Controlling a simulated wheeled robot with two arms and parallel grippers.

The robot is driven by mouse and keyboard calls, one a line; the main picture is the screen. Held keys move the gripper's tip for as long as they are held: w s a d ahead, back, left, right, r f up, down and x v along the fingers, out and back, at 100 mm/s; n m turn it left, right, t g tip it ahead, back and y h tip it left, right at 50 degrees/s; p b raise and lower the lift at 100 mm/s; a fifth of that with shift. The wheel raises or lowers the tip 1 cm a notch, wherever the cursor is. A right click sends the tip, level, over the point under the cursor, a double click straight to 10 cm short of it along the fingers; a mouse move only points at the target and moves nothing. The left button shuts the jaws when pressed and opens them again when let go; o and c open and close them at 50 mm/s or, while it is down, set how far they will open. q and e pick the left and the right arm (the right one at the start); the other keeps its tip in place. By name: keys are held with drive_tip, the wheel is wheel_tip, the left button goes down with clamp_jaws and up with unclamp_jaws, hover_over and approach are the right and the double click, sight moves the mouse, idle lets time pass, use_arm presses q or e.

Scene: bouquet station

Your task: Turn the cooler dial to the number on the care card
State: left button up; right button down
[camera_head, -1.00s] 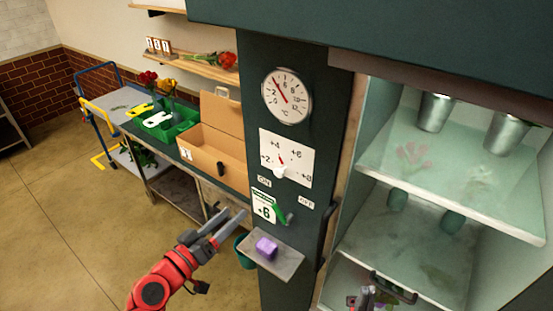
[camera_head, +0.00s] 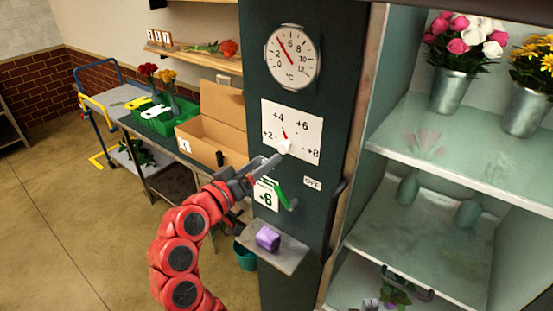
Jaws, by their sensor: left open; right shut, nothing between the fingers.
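The cooler dial's white face (camera_head: 308,135) is on the dark green post, marked +2, +4, +6 and +8. Its white knob (camera_head: 284,147) has a red pointer (camera_head: 284,134) tilted up and slightly left, toward +4. The care card (camera_head: 265,196) below reads +6; its top is partly covered. My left gripper (camera_head: 279,160) is open, its fingertips just below the knob; I cannot tell if they touch it. My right gripper (camera_head: 371,303) seems to show only as small tips at the bottom edge, shut and empty.
A green lever (camera_head: 287,195) beside an OFF label (camera_head: 312,183) sits close under my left gripper. A small shelf with a purple block (camera_head: 267,238) juts out below. A round thermometer (camera_head: 292,55) is above. Flower buckets (camera_head: 453,90) stand in the cooler at right.

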sight(281, 148)
use_arm(q)
drive_tip(key=p+x, duration=0.1)
drive_tip(key=x, duration=0.4)
drive_tip(key=shift+w+d+r, duration=0.1)
drive_tip(key=shift+w+d, duration=0.1)
drive_tip(key=shift+w, duration=0.1)
clamp_jaws()
